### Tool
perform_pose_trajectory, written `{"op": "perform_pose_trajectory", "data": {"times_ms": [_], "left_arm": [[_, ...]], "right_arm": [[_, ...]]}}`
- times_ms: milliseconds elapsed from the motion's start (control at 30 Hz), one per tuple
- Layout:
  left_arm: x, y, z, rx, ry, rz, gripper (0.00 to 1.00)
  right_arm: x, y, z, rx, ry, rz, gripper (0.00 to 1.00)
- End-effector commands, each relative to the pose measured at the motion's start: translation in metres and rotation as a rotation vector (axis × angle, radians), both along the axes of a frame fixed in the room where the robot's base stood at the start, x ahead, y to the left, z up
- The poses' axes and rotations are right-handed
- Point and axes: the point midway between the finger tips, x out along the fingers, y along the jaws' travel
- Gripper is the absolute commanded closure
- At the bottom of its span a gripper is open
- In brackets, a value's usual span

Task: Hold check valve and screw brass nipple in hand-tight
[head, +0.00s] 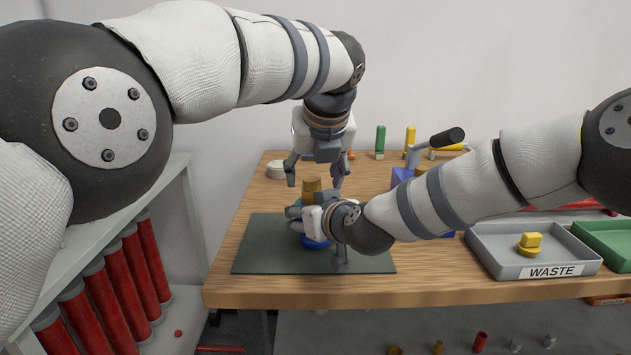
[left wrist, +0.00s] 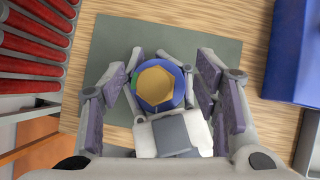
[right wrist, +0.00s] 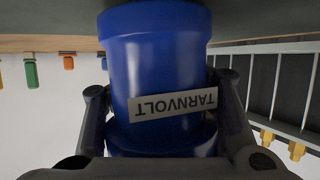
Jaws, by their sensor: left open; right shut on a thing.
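The blue check valve (head: 314,243) stands upright on the green mat, mostly hidden in the head view by my right gripper (head: 303,217). My right gripper is shut around its body; the right wrist view shows the valve (right wrist: 155,60) between the fingers, its TARNVOLT label upside down. The brass nipple (head: 311,187) stands upright at the valve's top; in the left wrist view its hexagonal top (left wrist: 158,84) is centred within the blue rim (left wrist: 179,92). How deep it sits is hidden. My left gripper (head: 315,176) points down above the nipple, open, fingers apart on either side.
The green mat (head: 262,255) lies on the wooden table. Right of it are a blue block (head: 401,178), a grey WASTE tray (head: 490,262) with a yellow piece (head: 529,244) and a green tray (head: 606,240). Red pipes (head: 110,275) fill a shelf at left.

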Motion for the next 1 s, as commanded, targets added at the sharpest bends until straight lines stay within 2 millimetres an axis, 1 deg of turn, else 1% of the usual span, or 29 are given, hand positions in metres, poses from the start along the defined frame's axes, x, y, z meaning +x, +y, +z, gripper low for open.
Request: {"op": "perform_pose_trajectory", "data": {"times_ms": [33, 100, 200, 300, 533, 667, 1000], "left_arm": [[0.0, 0.0, 0.007, -0.002, -0.003, 0.0, 0.44], [0.0, 0.0, 0.014, -0.002, -0.003, 0.001, 0.44], [0.0, 0.001, 0.021, 0.0, -0.003, -0.001, 0.44], [0.0, 0.002, 0.024, 0.0, -0.001, 0.0, 0.44], [0.0, 0.002, 0.024, 0.001, -0.001, -0.001, 0.44], [0.0, 0.001, 0.016, 0.002, 0.0, -0.002, 0.44], [0.0, -0.001, -0.01, 0.001, 0.0, 0.0, 0.44]], "right_arm": [[0.001, 0.0, 0.003, 0.001, -0.005, -0.002, 0.94], [0.001, 0.0, 0.003, 0.001, -0.005, -0.002, 0.94], [0.001, 0.0, 0.003, 0.001, -0.005, -0.002, 0.94], [0.001, 0.0, 0.003, 0.001, -0.005, -0.002, 0.94], [0.001, 0.0, 0.003, 0.001, -0.005, -0.002, 0.94], [0.001, 0.0, 0.003, 0.001, -0.005, -0.002, 0.94], [0.001, 0.0, 0.003, 0.001, -0.005, -0.002, 0.94]]}}
